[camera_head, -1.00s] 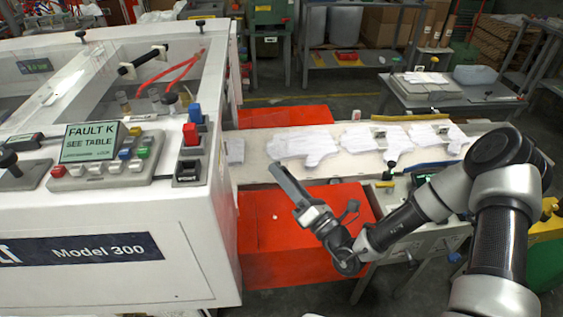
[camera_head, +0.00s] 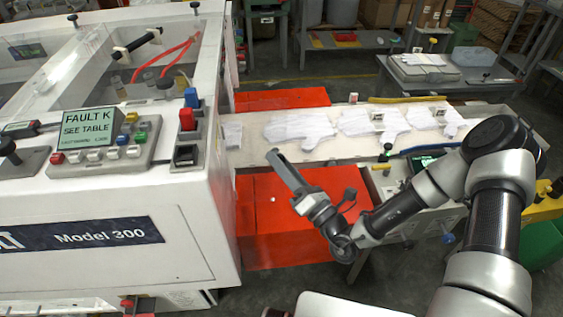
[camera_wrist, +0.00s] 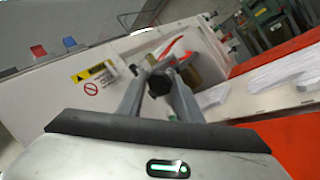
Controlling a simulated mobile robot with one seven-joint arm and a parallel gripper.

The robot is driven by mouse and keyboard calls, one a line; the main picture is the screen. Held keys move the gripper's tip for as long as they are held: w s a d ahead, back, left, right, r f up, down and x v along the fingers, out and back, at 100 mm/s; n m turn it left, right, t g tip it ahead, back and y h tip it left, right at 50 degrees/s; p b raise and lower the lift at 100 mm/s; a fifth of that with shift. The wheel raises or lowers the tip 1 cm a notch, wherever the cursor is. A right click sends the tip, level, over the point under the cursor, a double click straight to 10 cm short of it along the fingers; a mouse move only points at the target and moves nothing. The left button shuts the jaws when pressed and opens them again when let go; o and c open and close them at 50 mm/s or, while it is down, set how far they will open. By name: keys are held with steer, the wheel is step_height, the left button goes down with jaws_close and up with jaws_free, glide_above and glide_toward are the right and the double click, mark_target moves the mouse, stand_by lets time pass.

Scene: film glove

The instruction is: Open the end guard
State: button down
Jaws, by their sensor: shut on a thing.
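The white machine (camera_head: 60,210) marked Model 300 fills the left of the head view. In the wrist view its end wall (camera_wrist: 60,95) carries a warning label (camera_wrist: 96,72). A round black knob (camera_wrist: 160,83) shows between my gripper's fingers (camera_wrist: 163,76), which are shut on it. I cannot tell clearly which part of the end guard the knob belongs to; the guard's outline is not distinct.
The conveyor (camera_head: 255,175) runs right from the machine, with several white gloves (camera_head: 300,130) on it. Orange-red panels (camera_head: 285,235) are below and behind it. A control panel (camera_head: 88,130) reads FAULT K. A grey table (camera_head: 455,88) stands at the back right.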

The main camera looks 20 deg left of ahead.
steer(key=c, duration=1.5)
jaws_free()
steer(key=shift+s+a+r+g+y, duration=0.2)
steer(key=shift+s+a+g+y, duration=0.1)
steer(key=shift+s+a, duration=0.25)
steer(key=shift+c, duration=0.2)
steer(key=shift+o, duration=0.9)
steer(key=shift+w+d, duration=0.1)
steer(key=shift+w, duration=0.05)
steer(key=shift+d, duration=0.1)
steer(key=b+v, duration=0.1)
steer(key=v, duration=1.6)
steer(key=shift+s+b, duration=0.3)
steer(key=shift+n, duration=0.4)
